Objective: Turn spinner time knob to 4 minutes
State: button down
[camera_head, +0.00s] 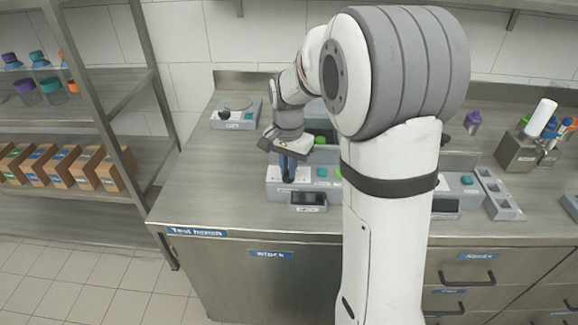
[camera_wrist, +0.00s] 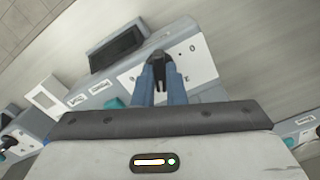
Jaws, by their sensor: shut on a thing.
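The spinner (camera_head: 276,190) is a light grey box on the bench, partly behind my arm in the head view. Its dark display (camera_wrist: 117,48) shows beside a white dial plate (camera_wrist: 184,56) in the wrist view; no digits are readable. The time knob (camera_wrist: 159,58) is dark and sits on the dial plate between my fingertips. My gripper (camera_wrist: 160,76) has blue fingers and is shut on the knob. In the head view my gripper (camera_head: 288,168) points down at the spinner's left part. The fingers hide most of the knob, and its pointer setting cannot be read.
A small grey device (camera_head: 236,114) stands at the back left. A shelf with brown boxes (camera_head: 60,167) stands left. A grey holder (camera_head: 518,150) stands at the right. The bench's left front is clear.

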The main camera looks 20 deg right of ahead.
jog(key=shift+m, duration=0.6)
jog(key=c, duration=1.5)
grip_release()
notch_tip(320, 180, up, 8)
jog(key=shift+f, duration=0.1)
jog(key=s+n+t, duration=0.1)
jog(key=s+n, duration=0.2)
jog(key=s, duration=0.4)
jog(key=s+n+p, duration=0.1)
jog(key=s+n, duration=0.2)
jog(key=s, duration=0.4)
jog(key=s+f+n+t, duration=0.1)
jog(key=s+n, duration=0.2)
jog(key=s, duration=0.4)
jog(key=shift+s+a+n+t+p, duration=0.15)
jog(key=shift+s+n+t+p, duration=0.15)
jog(key=shift+p, duration=0.1)
